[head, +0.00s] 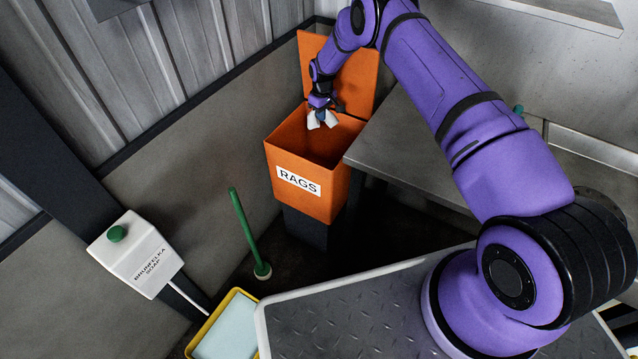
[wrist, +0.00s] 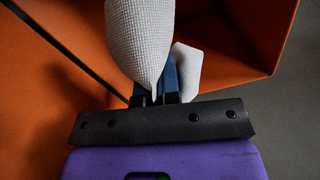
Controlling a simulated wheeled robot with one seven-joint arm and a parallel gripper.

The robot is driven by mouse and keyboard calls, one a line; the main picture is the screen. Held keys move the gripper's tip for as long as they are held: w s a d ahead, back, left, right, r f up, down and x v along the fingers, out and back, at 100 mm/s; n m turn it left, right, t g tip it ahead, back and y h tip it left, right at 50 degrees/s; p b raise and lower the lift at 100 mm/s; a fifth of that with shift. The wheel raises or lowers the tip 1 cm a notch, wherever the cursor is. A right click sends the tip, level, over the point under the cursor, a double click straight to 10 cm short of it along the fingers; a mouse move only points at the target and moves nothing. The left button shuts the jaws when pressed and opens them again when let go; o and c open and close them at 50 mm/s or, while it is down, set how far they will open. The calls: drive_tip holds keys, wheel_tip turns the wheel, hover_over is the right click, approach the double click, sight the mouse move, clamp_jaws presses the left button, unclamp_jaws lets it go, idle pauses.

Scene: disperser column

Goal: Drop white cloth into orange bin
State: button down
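The orange bin (head: 309,164), labelled RAGS, stands in the middle of the head view with its lid (head: 340,75) raised against the wall. My gripper (head: 322,117) is over the bin's opening. It is shut on the white cloth (head: 330,119), which sticks out on both sides of the fingers. In the wrist view the white cloth (wrist: 140,40) hangs in front of the blue fingers (wrist: 168,82) and covers part of them. Orange bin walls (wrist: 235,40) surround it there. The bin's floor is in shadow.
A grey metal table (head: 420,150) adjoins the bin on the right. A white soap dispenser (head: 135,255), a green-handled stick (head: 243,230) and a yellow-rimmed tray (head: 228,325) are at the lower left. A wall is close behind the bin.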

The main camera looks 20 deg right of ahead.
drive_tip(key=shift+f, duration=1)
unclamp_jaws()
drive_tip(key=shift+r, duration=2.75)
wheel_tip(320, 180, up, 11)
drive_tip(key=shift+f, duration=0.1)
